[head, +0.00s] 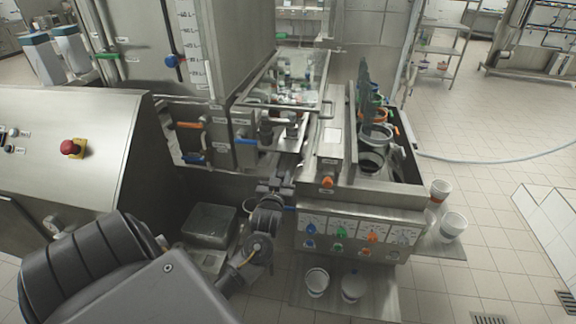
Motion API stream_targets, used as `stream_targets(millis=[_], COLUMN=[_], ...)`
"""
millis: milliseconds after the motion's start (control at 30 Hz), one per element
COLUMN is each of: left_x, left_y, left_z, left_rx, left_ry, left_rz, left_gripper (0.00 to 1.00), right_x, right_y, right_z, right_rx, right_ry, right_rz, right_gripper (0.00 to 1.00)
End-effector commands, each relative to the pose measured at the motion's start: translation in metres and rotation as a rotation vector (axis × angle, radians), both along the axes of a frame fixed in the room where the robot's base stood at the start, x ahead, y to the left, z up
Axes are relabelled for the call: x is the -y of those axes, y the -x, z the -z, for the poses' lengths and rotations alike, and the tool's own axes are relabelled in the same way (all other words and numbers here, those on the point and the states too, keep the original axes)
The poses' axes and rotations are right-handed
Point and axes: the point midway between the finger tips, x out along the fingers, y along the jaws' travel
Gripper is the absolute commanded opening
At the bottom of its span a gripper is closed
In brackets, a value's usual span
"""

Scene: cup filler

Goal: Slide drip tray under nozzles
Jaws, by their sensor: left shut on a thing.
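My left arm reaches in from the lower left to the front of the filling machine. My left gripper (284,178) points away from me, shut on the near end of the drip tray (293,147). The tray is a narrow steel piece, partly hidden by the gripper and the machine parts. The nozzles (291,129) are small dark and steel fittings just above the tray's far part, below the clear guard. I cannot tell exactly how far under them the tray reaches. My right gripper is not in view.
A clear guard (318,75) with a handle covers the filling area. A cup magazine (378,135) stands to its right. White cups (453,224) stand on a right shelf. A control panel (358,236) and a lower shelf with cups are in front. A grey bin (210,224) sits left of my wrist.

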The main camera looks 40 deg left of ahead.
Motion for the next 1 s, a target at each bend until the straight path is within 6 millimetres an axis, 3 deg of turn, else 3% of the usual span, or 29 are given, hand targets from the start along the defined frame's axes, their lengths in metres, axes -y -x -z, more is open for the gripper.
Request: stream_targets(millis=[200,233,367,733,1000], left_x=[0.003,0.003,0.004,0.006,0.032], left_y=[-0.003,-0.003,-0.003,0.002,0.042], left_z=[-0.002,-0.002,-0.001,0.002,0.003], left_rx=[0.006,0.006,0.004,0.001,0.004], left_ry=[0.0,0.0,-0.001,0.002,0.004], left_rz=[0.007,0.008,0.008,0.006,0.007], left_gripper=[0.0,0.29,0.46,0.47,0.47], right_x=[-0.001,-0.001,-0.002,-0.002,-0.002], right_y=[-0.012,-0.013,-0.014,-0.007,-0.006], right_z=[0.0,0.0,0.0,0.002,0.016], right_rx=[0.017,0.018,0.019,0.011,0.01], right_ry=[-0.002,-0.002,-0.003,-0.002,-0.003], right_rz=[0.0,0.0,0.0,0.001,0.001], right_gripper=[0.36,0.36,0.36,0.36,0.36])
